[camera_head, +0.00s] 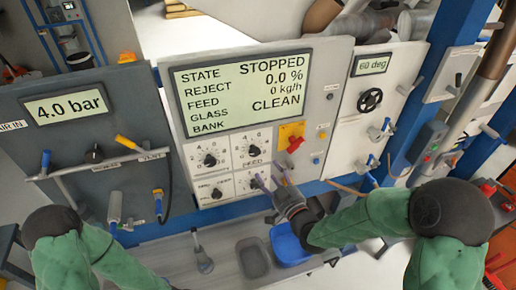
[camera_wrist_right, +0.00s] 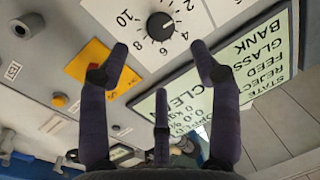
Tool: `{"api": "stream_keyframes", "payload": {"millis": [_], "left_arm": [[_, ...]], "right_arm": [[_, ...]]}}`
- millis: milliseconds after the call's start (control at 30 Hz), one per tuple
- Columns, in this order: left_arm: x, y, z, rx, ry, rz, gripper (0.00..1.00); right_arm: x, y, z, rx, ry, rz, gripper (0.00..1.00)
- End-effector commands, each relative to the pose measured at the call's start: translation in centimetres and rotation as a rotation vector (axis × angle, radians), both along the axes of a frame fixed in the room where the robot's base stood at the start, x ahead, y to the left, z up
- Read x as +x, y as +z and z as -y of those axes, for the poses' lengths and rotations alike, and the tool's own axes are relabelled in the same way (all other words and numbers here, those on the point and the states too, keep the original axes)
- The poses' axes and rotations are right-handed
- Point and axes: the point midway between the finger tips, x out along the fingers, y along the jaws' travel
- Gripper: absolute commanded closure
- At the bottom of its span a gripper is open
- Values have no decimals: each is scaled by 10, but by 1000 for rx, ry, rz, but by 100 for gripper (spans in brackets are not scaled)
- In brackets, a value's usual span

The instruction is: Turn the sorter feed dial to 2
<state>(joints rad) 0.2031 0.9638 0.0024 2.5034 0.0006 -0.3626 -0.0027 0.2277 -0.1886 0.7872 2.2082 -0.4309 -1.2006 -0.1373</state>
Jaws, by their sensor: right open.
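The feed dial (camera_head: 253,150) is a round black knob on a white numbered plate, upper right of the dial group, with FEED lettered below it. In the right wrist view, which is upside down, a black dial (camera_wrist_right: 160,25) with numbers including 4, 6, 8 and 10 lies beyond the fingers; it appears to be the feed dial. I cannot read its pointer surely. My right gripper (camera_head: 275,180) is open and empty, in front of the panel below the feed dial. Its dark fingers (camera_wrist_right: 160,60) are apart from the knob. My left gripper is out of view.
The display (camera_head: 258,86) above the dials reads STOPPED and FEED 0 kg/h. Other dials (camera_head: 210,160) sit close by. A yellow plate with a red knob (camera_head: 292,140) is right of the feed dial. A blue tray (camera_head: 289,246) stands below.

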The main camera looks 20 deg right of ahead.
Motion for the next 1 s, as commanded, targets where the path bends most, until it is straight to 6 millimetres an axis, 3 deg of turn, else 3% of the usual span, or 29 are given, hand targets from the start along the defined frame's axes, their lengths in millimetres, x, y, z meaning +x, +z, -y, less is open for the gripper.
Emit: {"api": "stream_keyframes", "payload": {"millis": [400,600,1000], "left_arm": [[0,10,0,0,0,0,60],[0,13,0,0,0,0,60],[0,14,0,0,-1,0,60]], "right_arm": [[64,1,-13,-1,2,0,37],[88,1,-17,-1,3,1,37],[99,0,-19,-1,1,1,37]]}}
